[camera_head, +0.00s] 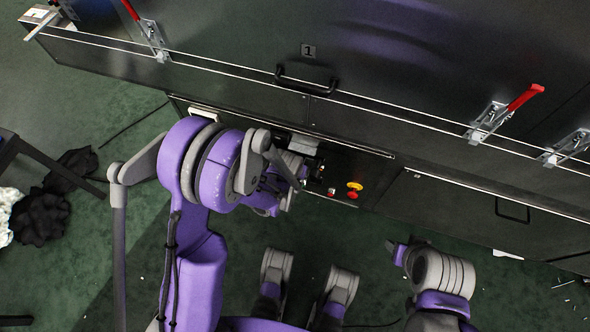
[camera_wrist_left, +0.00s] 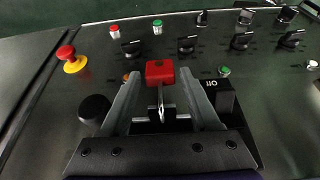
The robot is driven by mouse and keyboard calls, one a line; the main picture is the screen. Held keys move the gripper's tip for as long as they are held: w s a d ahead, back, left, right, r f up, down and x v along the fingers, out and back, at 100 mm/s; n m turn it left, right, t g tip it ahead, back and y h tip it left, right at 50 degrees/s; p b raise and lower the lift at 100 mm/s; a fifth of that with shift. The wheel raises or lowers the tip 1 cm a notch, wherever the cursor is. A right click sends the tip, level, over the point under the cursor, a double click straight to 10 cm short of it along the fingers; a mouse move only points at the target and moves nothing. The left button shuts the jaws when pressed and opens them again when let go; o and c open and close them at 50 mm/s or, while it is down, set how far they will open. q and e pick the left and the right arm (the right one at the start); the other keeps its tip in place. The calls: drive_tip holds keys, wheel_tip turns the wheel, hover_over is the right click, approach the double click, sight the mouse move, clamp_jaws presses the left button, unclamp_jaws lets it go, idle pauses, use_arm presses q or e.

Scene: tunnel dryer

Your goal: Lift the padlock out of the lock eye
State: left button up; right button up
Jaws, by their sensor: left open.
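The red padlock (camera_wrist_left: 160,73) shows in the left wrist view, with its metal shackle running down towards a black fitting (camera_wrist_left: 161,112) on the panel. The lock eye itself is hard to make out. My left gripper (camera_wrist_left: 161,82) is open, with one finger on each side of the padlock and visible gaps between. In the head view my left gripper (camera_head: 304,172) is over the control panel, largely hidden by its own arm. The padlock cannot be clearly told there.
The dark control panel (camera_wrist_left: 263,85) carries several black knobs, red and green buttons, a black switch marked OFF (camera_wrist_left: 221,98) and a red-and-yellow emergency stop (camera_wrist_left: 70,58). Red-handled clamps (camera_head: 490,121) and a black handle (camera_head: 306,82) stick out above.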

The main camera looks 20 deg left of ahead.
use_arm(q)
drive_tip(key=shift+x, duration=0.9)
clamp_jaws()
drive_tip(key=c, duration=0.5)
unclamp_jaws()
drive_tip(key=c, duration=0.4)
drive_tip(key=shift+s+r, duration=0.15)
drive_tip(key=shift+r, duration=0.55)
drive_tip(key=shift+w+r+p+v, duration=0.15)
drive_tip(key=shift+p+v, duration=0.5)
drive_tip(key=shift+v, duration=0.45)
drive_tip(key=shift+w+p+v, duration=0.15)
drive_tip(key=shift+p+v, duration=0.5)
drive_tip(key=shift+v, duration=0.45)
drive_tip(key=shift+w+r+p+v, duration=0.1)
drive_tip(key=shift+w+p+v, duration=0.1)
drive_tip(key=shift+p+v, duration=0.7)
drive_tip(key=shift+s+r, duration=0.1)
drive_tip(key=shift+r, duration=0.1)
